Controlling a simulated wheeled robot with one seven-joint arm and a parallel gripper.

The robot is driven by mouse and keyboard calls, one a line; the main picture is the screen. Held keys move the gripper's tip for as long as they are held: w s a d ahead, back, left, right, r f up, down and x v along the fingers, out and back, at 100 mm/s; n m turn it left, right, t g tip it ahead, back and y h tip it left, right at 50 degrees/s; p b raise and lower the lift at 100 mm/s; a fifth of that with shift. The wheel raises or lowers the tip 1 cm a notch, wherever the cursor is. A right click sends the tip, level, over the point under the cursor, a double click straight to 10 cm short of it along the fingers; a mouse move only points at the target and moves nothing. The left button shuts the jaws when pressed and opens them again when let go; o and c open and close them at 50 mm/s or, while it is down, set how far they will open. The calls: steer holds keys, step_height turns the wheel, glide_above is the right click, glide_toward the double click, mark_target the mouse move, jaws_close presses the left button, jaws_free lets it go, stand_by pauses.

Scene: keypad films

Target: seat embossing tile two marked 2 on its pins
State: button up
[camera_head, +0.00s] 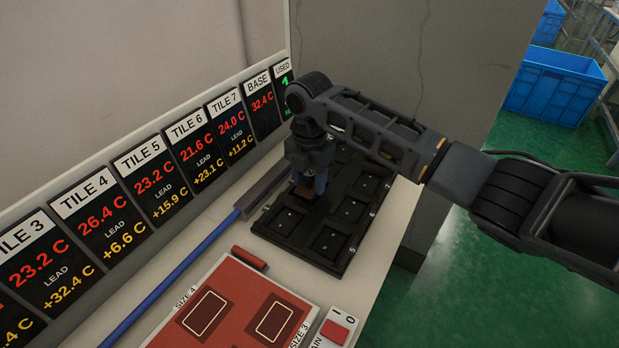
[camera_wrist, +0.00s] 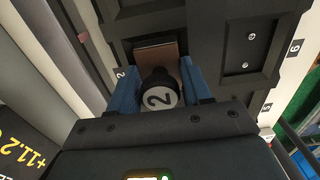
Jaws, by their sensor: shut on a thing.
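My gripper (camera_wrist: 158,80) has its blue fingers shut on the dark round knob of tile two, whose pale cap shows a 2. The tile's copper-brown plate (camera_wrist: 156,54) shows beyond the knob, between the fingers. In the head view my gripper (camera_head: 308,184) points down over the black pocketed tray (camera_head: 300,256), at the pocket row's left side beyond the pocket by label 1. A 2 label (camera_wrist: 120,74) shows left of the fingers in the wrist view. The pins under the tile are hidden, and I cannot tell whether the plate touches them.
An empty pocket with two pins (camera_wrist: 245,55) lies right of the tile. A row of temperature displays (camera_head: 165,178) stands behind the bench at left. A blue rod (camera_head: 170,278), a red board (camera_head: 232,310) and a red switch (camera_head: 334,331) lie nearer me. A grey pillar (camera_head: 430,80) stands behind.

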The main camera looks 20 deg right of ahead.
mark_target(310, 172)
steer(key=shift+s+f, duration=0.2)
steer(key=shift+f, duration=0.35)
steer(key=o, duration=1.2)
steer(key=shift+o, duration=0.5)
step_height(310, 172, up, 9)
steer(key=shift+w+f+b, duration=0.1)
steer(key=shift+w+b, duration=0.05)
steer(key=shift+b, duration=0.2)
